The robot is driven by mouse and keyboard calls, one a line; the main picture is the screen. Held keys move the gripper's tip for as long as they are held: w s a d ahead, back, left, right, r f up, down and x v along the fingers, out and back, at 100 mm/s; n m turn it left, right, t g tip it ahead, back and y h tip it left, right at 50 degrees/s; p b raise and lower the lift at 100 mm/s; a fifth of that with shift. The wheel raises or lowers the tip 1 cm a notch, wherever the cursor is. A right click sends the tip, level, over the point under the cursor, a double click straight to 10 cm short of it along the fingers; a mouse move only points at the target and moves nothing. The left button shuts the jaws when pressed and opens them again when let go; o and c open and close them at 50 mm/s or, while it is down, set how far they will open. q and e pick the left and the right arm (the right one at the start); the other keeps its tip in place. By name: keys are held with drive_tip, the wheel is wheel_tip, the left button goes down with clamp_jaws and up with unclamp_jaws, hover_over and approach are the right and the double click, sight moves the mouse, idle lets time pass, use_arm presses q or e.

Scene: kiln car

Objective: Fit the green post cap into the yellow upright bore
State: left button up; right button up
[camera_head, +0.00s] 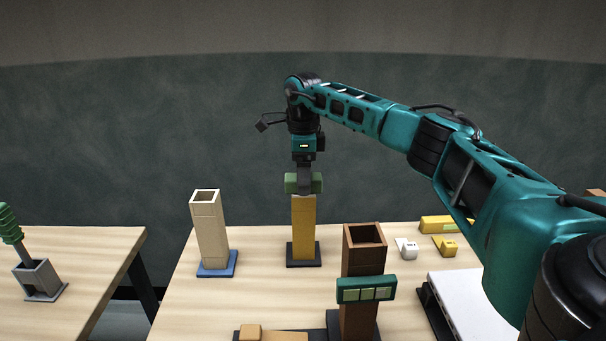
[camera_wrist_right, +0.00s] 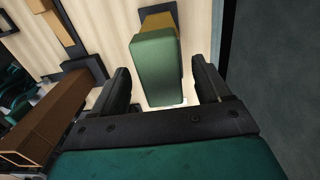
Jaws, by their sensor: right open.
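The green post cap (camera_head: 290,183) is at the top of the yellow upright (camera_head: 303,228), which stands on a dark base. The cap covers the bore, so I cannot see how deep it sits. My right gripper (camera_head: 304,187) is over the cap, pointing down. In the right wrist view the open fingers of the right gripper (camera_wrist_right: 160,80) stand either side of the cap (camera_wrist_right: 158,68), with a gap on each side. The yellow upright (camera_wrist_right: 160,22) shows behind the cap there. My left gripper is out of view.
A cream hollow upright (camera_head: 209,232) on a blue base stands to the left. A brown hollow upright (camera_head: 362,262) with a green panel (camera_head: 366,289) stands in front. Small white (camera_head: 406,248) and yellow (camera_head: 445,246) blocks lie to the right. A grey holder (camera_head: 39,281) is on the left table.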

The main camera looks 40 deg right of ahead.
drive_tip(key=shift+r+p, duration=0.3)
drive_tip(key=shift+r, duration=3.7)
wheel_tip(320, 180, up, 13)
